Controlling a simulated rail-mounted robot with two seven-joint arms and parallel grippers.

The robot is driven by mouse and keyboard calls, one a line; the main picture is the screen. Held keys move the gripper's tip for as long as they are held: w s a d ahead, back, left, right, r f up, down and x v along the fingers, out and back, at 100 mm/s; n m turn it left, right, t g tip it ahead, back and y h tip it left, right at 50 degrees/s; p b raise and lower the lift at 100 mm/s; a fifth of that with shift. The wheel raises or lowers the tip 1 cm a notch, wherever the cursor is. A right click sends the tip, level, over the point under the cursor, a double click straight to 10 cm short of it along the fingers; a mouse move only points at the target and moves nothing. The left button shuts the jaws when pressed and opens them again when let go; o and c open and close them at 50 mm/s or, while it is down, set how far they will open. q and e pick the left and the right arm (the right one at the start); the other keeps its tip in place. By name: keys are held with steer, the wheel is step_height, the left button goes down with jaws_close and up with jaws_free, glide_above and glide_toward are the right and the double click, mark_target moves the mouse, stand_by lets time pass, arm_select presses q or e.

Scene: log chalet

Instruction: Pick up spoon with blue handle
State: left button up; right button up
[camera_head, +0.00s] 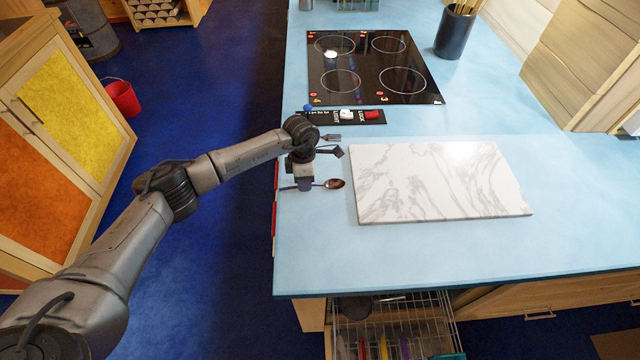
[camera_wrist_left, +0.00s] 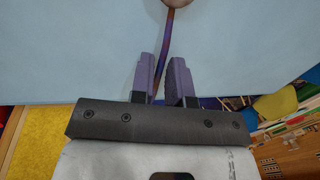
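The spoon lies on the light blue counter (camera_head: 440,252), left of the marble board; its metal bowl (camera_head: 335,184) points right in the head view. In the left wrist view its thin dark blue and reddish handle (camera_wrist_left: 164,50) runs down between the fingers, with part of the bowl at the top edge. My left gripper (camera_head: 304,186) is low over the handle near the counter's left edge; its purple fingers (camera_wrist_left: 163,70) are apart, one on each side of the handle. Whether either finger touches it is unclear. My right gripper is not in view.
A white marble board (camera_head: 440,182) lies right of the spoon. A fork (camera_head: 330,137) lies just beyond my left wrist. A black cooktop (camera_head: 374,68) and a dark utensil holder (camera_head: 454,34) are farther back. The counter's front is clear.

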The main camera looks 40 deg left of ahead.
arm_select(q)
jaws_close()
steer(key=shift+r, duration=0.15)
